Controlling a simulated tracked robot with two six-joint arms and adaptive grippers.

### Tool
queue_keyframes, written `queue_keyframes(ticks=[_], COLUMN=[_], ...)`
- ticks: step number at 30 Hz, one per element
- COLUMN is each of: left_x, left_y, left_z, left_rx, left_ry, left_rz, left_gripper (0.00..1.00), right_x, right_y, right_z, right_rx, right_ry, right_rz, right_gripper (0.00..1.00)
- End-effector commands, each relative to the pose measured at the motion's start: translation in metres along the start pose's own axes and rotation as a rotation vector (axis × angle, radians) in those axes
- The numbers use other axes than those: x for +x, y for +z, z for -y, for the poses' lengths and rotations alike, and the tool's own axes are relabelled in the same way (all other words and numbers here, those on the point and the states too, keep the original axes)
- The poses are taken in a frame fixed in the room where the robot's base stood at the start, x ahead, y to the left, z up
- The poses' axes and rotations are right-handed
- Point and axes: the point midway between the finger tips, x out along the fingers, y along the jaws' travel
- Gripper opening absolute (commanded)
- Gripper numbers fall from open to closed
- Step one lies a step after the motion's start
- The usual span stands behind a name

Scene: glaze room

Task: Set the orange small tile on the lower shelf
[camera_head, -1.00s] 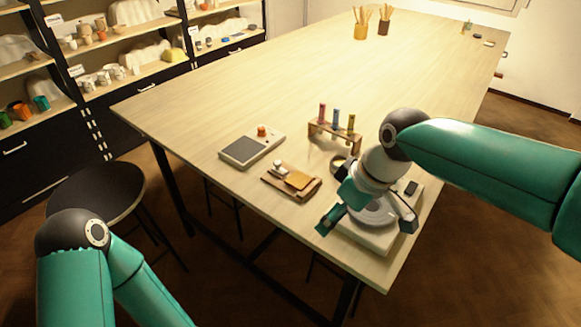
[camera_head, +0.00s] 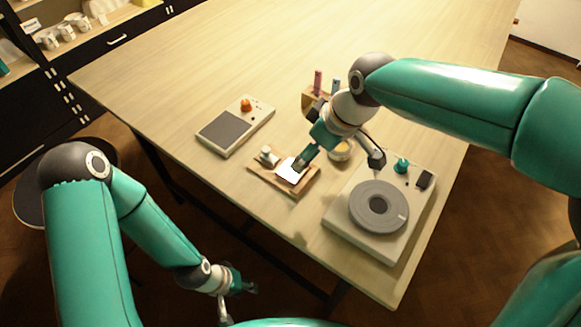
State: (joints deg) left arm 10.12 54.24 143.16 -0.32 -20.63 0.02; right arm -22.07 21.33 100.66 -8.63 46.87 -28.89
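A small flat tile (camera_head: 291,170) lies on the wooden board (camera_head: 305,188) near the table's front edge. It looks bright white now, where it looked orange earlier. My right gripper (camera_head: 343,163) is open above the board's right side, with one finger close to the tile; I cannot tell whether they touch. My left gripper (camera_head: 238,302) is low at the bottom, beside the table's front edge, with its fingers apart and nothing seen between them. Shelves (camera_head: 85,38) show at the upper left; the lower ones are mostly cut off.
A grey-topped device (camera_head: 222,133) with an orange knob stands left of the board. A turntable device (camera_head: 407,222) stands to its right. A small cup (camera_head: 339,153) and a tube rack (camera_head: 308,99) are partly hidden by my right arm. The table (camera_head: 230,60) is clear behind.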

Motion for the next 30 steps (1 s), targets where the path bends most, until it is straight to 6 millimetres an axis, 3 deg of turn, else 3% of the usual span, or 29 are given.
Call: queue_keyframes(ticks=[6, 14, 21, 30], left_x=[-0.004, -0.008, -0.018, -0.019], left_y=[0.0, 0.0, 0.0, 0.0], left_z=[-0.001, -0.003, -0.007, -0.007], left_rx=[0.0, 0.0, 0.0, 0.0], left_ry=[0.0, 0.0, 0.0, 0.0], left_rz=[0.0, 0.0, 0.0, 0.0], left_gripper=[0.4, 0.4, 0.4, 0.4], right_x=[0.036, 0.051, 0.085, 0.096], right_y=[-0.001, -0.002, -0.003, -0.003], right_z=[0.001, 0.001, 0.003, 0.003], right_rx=[-0.001, -0.002, -0.002, -0.002], right_ry=[-0.002, -0.003, -0.003, -0.001], right_rz=[0.002, 0.002, 0.002, -0.002], right_gripper=[0.9, 0.9, 0.9, 0.9])
